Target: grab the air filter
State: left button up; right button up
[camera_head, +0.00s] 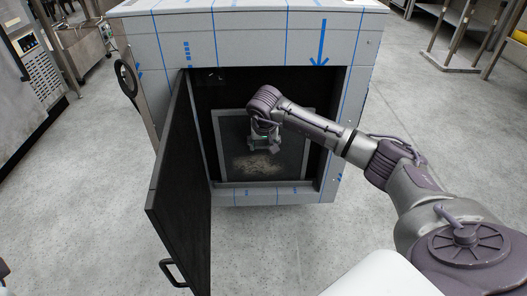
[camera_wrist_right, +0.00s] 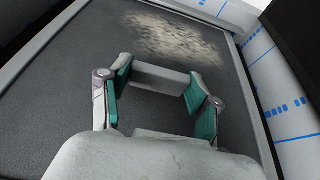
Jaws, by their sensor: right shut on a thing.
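The air filter (camera_head: 290,160) is a dark mesh panel in a thin grey frame, with a pale dusty patch on its lower part. It sits inside the opening of the cabinet (camera_head: 260,33). My right gripper (camera_head: 262,147) is at the filter's face, above the dusty patch. In the right wrist view, the filter (camera_wrist_right: 75,65) fills most of the picture. There the teal-padded fingers of the right gripper (camera_wrist_right: 160,97) are at the two ends of a pale handle bar (camera_wrist_right: 160,77) and are shut on it. My left gripper is not in view.
The cabinet's dark door (camera_head: 180,185) stands open to the left, with a handle (camera_head: 173,272) low on it. Grey floor (camera_head: 290,245) in front is clear. A metal table (camera_head: 460,40) stands at the back right, and steel equipment (camera_head: 30,70) at the left.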

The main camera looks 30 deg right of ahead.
grip_shut()
jog(key=shift+r, duration=0.15)
